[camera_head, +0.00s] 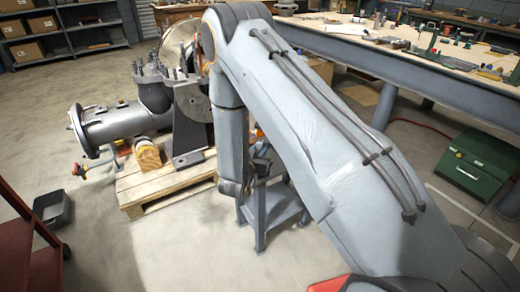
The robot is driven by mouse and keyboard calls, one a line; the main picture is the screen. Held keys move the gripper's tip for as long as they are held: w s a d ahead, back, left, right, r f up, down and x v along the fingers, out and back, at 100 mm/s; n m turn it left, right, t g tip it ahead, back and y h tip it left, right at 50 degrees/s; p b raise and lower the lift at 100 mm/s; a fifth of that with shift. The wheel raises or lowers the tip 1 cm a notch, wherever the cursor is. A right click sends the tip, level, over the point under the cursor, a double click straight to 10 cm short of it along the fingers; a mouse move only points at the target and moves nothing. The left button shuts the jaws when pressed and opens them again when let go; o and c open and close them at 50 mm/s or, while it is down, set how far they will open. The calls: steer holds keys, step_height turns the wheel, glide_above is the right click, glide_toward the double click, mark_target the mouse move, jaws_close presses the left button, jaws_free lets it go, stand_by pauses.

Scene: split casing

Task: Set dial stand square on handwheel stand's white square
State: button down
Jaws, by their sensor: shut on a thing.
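My arm fills the middle and right of the view and bends down to a wrist above a small grey steel stand (272,212). My gripper's fingers do not show; the arm hides them, and anything between them. A dark part with a bit of orange shows just right of the wrist, above the stand; I cannot tell what it is. I cannot make out the dial stand, the handwheel stand or a white square. The top of the grey stand is partly covered by my arm.
A wooden pallet (150,195) left of the stand carries a grey split casing with a flanged pipe (110,127). A black bin (53,208) and red steps (25,250) stand at left. A green box (472,165) and long workbench are at right. Floor in front is clear.

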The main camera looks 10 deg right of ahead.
steer(key=c, duration=1.2)
jaws_free()
steer(key=shift+s+f, duration=0.1)
steer(key=shift+f, duration=0.1)
steer(key=shift+o, duration=0.2)
steer(key=shift+r, duration=0.1)
steer(key=shift+s+a+r+p, duration=0.2)
steer(key=shift+s+a+p, duration=0.2)
steer(key=shift+s, duration=0.15)
steer(key=p+v, duration=0.3)
steer(key=v, duration=0.4)
steer(key=shift+s, duration=0.25)
steer(key=shift+a, duration=0.15)
